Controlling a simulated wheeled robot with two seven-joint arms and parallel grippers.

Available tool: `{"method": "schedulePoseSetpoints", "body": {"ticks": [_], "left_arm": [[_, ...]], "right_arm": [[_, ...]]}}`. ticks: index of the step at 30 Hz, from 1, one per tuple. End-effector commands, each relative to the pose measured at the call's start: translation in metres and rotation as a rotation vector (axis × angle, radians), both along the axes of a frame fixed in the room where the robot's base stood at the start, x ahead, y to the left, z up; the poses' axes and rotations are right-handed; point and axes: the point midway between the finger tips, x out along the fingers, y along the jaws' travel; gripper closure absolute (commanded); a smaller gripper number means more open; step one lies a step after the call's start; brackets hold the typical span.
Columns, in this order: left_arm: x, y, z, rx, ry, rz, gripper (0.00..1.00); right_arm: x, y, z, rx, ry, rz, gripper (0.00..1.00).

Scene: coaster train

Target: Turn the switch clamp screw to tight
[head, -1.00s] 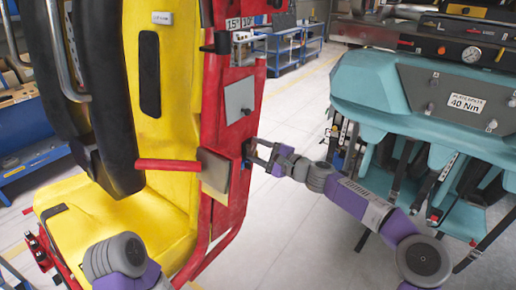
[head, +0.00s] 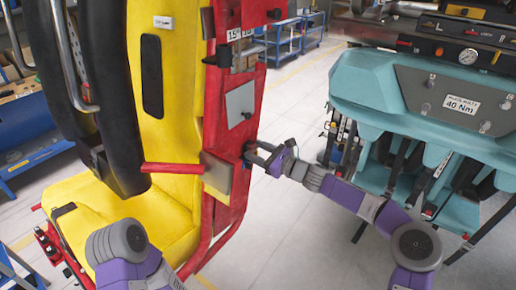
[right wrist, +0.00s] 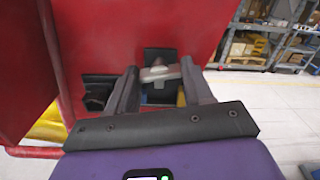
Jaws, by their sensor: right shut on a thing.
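The switch clamp screw (right wrist: 160,73) is a grey wing-shaped knob in front of a dark square recess in the red panel, seen in the right wrist view. My right gripper (right wrist: 158,78) has one finger on each side of it and is shut on it. The wing lies slightly tilted, its right end higher. In the head view my right gripper (head: 257,153) is at the outer face of the red side panel (head: 232,190), and the screw is hidden there. My left arm shows at the bottom left, but its gripper is out of view.
A yellow seat (head: 120,210) with a red bar (head: 172,169) is left of the panel. A flat grey-brown plate (head: 216,175) sits close beside my right gripper. A teal car (head: 400,110) stands at the right. Open floor (head: 290,230) lies between.

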Motion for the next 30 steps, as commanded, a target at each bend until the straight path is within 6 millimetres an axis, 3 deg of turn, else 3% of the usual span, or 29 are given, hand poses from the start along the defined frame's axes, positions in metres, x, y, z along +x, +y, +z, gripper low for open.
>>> {"method": "schedulePoseSetpoints", "body": {"ticks": [20, 21, 26, 30], "left_arm": [[-0.0001, 0.0000, 0.0055, 0.000, 0.000, 0.000, 0.57], [-0.0001, -0.0001, 0.0056, 0.000, 0.000, 0.000, 0.57], [0.0000, 0.0000, 0.0056, 0.000, 0.000, 0.000, 0.57], [-0.0001, -0.0001, 0.0056, 0.000, 0.000, 0.000, 0.57]], "right_arm": [[0.0000, -0.0002, 0.0003, 0.040, 0.054, 0.000, 0.79], [0.0000, -0.0002, 0.0003, 0.040, 0.054, 0.000, 0.47], [0.0000, -0.0001, 0.0003, 0.040, 0.053, 0.000, 0.23], [0.0000, -0.0001, 0.0002, 0.039, 0.053, 0.000, 0.23]]}}
